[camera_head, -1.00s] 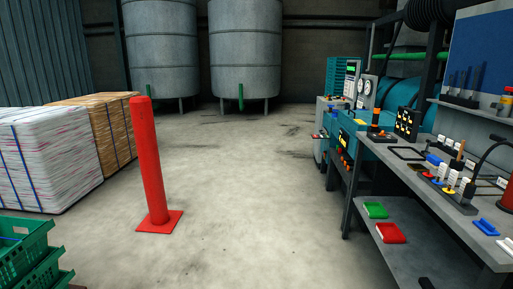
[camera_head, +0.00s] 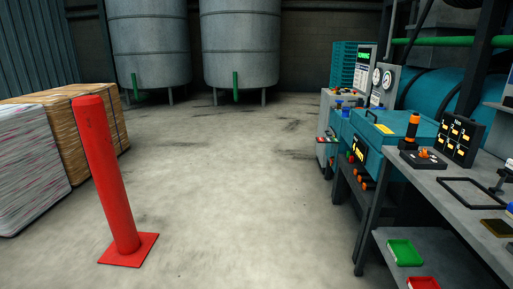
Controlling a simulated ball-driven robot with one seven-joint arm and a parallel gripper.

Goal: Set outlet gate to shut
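I cannot tell for certain which part is the outlet gate. A teal machine (camera_head: 385,140) stands at the right, with a screen panel (camera_head: 363,65) and a gauge panel (camera_head: 382,82) behind its front box. An orange-topped upright handle (camera_head: 412,130) on a dark base stands on the grey bench, next to a black box with lit yellow buttons (camera_head: 462,138). Orange fittings (camera_head: 363,180) show low on the machine's front. My gripper is not in view.
A red bollard (camera_head: 108,180) stands at the left front, near wrapped pallets (camera_head: 62,130). Two grey tanks (camera_head: 150,45) (camera_head: 241,45) stand at the back. The grey bench (camera_head: 440,187) edges the right, with green (camera_head: 404,253) and red (camera_head: 423,283) trays below. The middle floor is clear.

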